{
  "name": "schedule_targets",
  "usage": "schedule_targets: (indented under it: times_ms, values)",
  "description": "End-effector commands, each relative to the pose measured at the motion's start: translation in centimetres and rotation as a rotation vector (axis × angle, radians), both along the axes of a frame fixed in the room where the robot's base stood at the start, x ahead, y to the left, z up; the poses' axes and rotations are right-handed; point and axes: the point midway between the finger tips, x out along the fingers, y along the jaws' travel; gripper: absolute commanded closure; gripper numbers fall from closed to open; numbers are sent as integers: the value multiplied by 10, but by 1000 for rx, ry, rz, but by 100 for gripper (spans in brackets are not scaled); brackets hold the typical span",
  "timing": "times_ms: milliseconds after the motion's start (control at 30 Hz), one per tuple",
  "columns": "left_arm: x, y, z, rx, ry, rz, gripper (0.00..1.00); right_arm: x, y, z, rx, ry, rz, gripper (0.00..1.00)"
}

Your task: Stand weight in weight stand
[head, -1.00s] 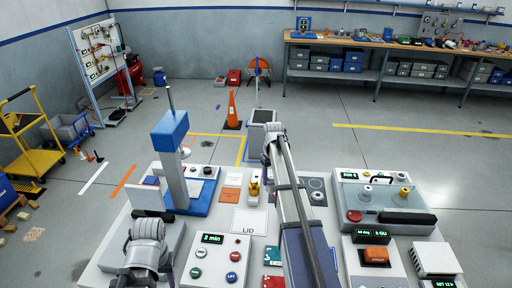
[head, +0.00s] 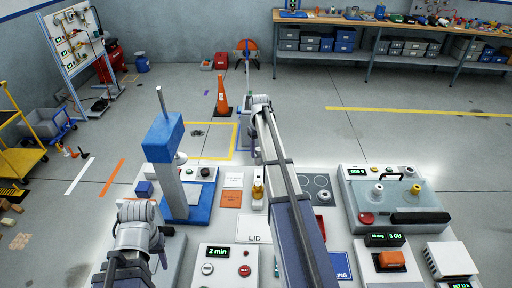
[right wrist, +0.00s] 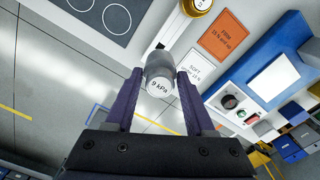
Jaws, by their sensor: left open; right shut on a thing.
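A grey cylindrical weight marked "9 kPa" (right wrist: 160,82) is between the two dark purple fingers of my right gripper (right wrist: 160,88). In the head view my right gripper (head: 252,148) hangs by the table's far edge, and its arm hides much of it and the weight. A brass weight (head: 257,190) stands on a narrow white stand (head: 257,203). In the right wrist view this brass weight (right wrist: 197,6) is beyond the held one, and the slotted stand (right wrist: 172,32) lies between them. My left gripper (head: 160,250) is open and empty at the table's front left.
A blue tester with a column (head: 165,140) rises left of the stand. A dark plate with circles (head: 318,187) lies to its right. A glass-topped unit (head: 395,195) stands further right. A white LID square (head: 260,230) is in front. An orange cone (head: 222,105) stands on the floor behind.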

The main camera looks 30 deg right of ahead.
Motion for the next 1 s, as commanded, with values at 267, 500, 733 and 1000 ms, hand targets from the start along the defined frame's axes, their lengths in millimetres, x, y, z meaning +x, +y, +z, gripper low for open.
schedule_targets:
  times_ms: [267, 500, 733, 1000]
  values:
    - [0, 0, 0, 0, 0, 0, 50, 0, 0, 0, 0, 0, 0, 95]
    - [0, 0, -8, 0, 0, 0, 50, 0, 0, -8, 0, 0, 0, 95]
    - [0, 0, -24, 0, 0, -1, 50, 0, 0, -25, 0, 0, 0, 95]
    - [0, 0, -48, 0, 0, -1, 50, 0, 0, -48, 0, 0, 0, 95]
